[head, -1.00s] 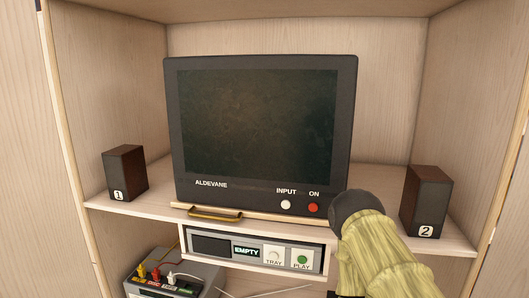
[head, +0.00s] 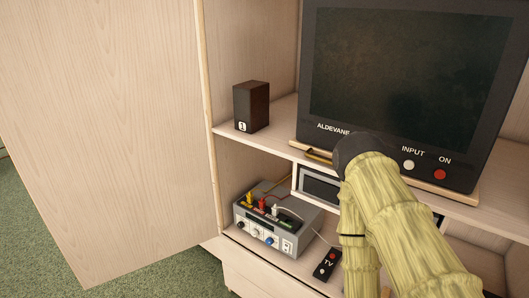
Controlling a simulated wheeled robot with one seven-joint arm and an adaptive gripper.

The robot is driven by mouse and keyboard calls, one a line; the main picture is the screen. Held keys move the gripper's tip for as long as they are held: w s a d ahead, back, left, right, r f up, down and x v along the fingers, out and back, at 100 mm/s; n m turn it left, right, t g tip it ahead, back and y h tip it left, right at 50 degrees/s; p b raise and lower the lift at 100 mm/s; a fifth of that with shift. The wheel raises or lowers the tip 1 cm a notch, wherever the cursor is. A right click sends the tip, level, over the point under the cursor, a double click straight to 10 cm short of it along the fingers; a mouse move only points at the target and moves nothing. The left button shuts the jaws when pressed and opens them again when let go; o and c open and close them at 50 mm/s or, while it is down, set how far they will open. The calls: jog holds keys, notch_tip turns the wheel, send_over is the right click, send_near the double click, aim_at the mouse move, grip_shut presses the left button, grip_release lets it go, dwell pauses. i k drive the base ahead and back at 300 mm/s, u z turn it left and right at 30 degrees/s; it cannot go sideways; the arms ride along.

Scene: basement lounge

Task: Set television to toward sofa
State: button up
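The dark television (head: 405,75), marked ALDEVANE, stands on the cabinet's upper shelf. Its dark screen faces out toward me, and its right and top parts run out of the picture. It has a white INPUT button (head: 408,165) and a red ON button (head: 440,174). A brass handle (head: 318,156) shows at the lower left of its thin wooden base (head: 455,193), partly hidden by my arm. My sleeved arm covers the television's lower edge in the picture. My gripper is not visible. No sofa is in view.
Speaker 1 (head: 251,106) stands left of the television. Below are a grey box with coloured plugs (head: 275,225), a TV remote (head: 327,264) and a player (head: 318,186) mostly behind my arm. An open cabinet door (head: 100,130) stands at the left above green carpet (head: 165,268).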

aim_at(438, 82)
jog(key=u, duration=0.85)
jog(key=k, duration=0.6)
jog(key=z, duration=1.65)
jog(key=i, duration=0.3)
jog(key=u, duration=0.1)
